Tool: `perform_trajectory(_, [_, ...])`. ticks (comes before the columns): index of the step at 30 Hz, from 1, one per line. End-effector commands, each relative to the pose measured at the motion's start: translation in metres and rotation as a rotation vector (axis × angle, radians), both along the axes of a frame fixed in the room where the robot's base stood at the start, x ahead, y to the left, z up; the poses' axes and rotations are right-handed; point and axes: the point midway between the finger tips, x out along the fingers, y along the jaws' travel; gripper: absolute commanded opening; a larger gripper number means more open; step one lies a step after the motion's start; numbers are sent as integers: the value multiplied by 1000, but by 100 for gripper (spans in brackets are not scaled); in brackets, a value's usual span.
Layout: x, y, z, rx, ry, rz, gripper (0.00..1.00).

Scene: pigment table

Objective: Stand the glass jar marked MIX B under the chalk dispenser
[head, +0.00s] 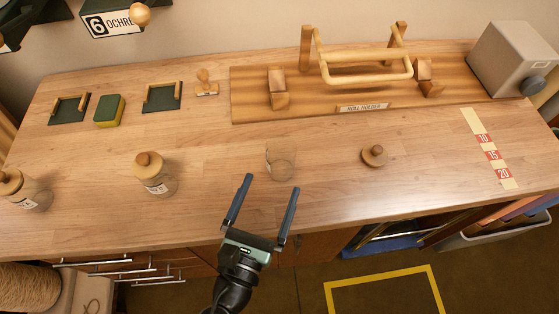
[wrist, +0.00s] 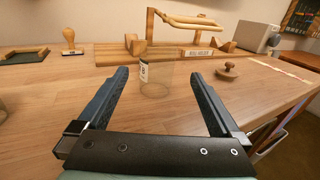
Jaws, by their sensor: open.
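A clear glass jar (head: 281,168) without a lid stands upright on the wooden table, just beyond my gripper. In the wrist view the jar (wrist: 157,80) shows between and beyond the fingers, with a small label at its left side that I cannot read surely. My gripper (head: 272,184) is open and empty, its fingers pointing at the jar. Two labelled jars with wooden lids, a nearer one (head: 157,182) and a far-left one (head: 30,197), stand to the left; their labels are unreadable. A dispenser sign reading 6 OCHRE (head: 112,24) is at the upper left. No dispenser marked chalk is visible.
A wooden knobbed lid (head: 374,156) lies right of the jar. Behind stands a wooden roll holder (head: 250,98), with a grey box (head: 510,58) at its right. A numbered strip (head: 490,150) lies near the right end.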

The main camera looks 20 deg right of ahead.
Motion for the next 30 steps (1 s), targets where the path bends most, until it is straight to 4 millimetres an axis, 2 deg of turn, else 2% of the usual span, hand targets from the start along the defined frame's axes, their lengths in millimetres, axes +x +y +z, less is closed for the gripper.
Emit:
perform_trajectory(3, [18, -17, 3, 1, -4, -7, 100])
perform_trajectory(9, [41, -38, 2, 3, -4, -6, 100])
perform_trajectory(14, [48, -44, 0, 4, -4, -6, 100])
perform_trajectory(21, [74, -59, -12, 6, -5, -7, 100])
perform_trajectory(24, [84, -68, -10, 6, -5, -7, 100])
perform_trajectory(30, [89, -73, -11, 6, -4, -6, 100])
